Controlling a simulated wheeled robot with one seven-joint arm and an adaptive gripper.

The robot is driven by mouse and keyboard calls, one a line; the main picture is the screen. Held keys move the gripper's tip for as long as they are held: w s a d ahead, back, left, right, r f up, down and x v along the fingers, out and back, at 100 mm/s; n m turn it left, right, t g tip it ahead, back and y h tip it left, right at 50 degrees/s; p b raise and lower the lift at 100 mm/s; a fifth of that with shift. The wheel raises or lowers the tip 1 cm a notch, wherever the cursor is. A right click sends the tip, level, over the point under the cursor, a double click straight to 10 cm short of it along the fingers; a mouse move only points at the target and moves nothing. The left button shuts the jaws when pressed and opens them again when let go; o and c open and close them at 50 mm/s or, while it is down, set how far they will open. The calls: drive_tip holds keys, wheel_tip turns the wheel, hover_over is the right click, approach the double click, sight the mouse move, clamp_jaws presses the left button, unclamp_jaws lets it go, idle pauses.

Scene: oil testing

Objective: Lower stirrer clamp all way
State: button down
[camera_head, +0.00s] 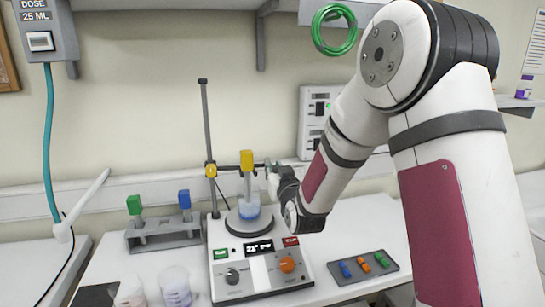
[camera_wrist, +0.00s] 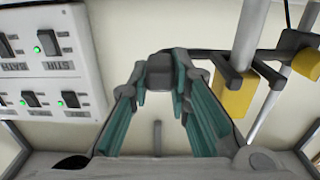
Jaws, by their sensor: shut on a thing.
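The stirrer clamp is a dark bar with a yellow block (camera_head: 246,160) at one end and a smaller yellow collar (camera_head: 211,170) on the upright rod (camera_head: 206,125). A stirrer hangs from the block down into a beaker (camera_head: 249,208) with blue liquid. My gripper (camera_head: 271,172) is at the clamp's right end. In the wrist view, my gripper's teal fingers (camera_wrist: 160,85) are shut around the clamp's dark grey grip (camera_wrist: 160,70). The bar runs right from there to the yellow block (camera_wrist: 236,95).
The beaker stands on the round plate of a hotplate unit (camera_head: 262,270) with an orange knob. A rack with green and blue items (camera_head: 165,233) is left, a dark tray (camera_head: 362,268) right. Containers (camera_head: 175,285) stand in front. A switch panel (camera_wrist: 50,55) is on the wall.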

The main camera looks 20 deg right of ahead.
drive_tip(key=shift+f, duration=0.65)
drive_tip(key=c, duration=1.5)
unclamp_jaws()
drive_tip(key=shift+s, duration=3.8)
drive_tip(key=shift+r, duration=0.2)
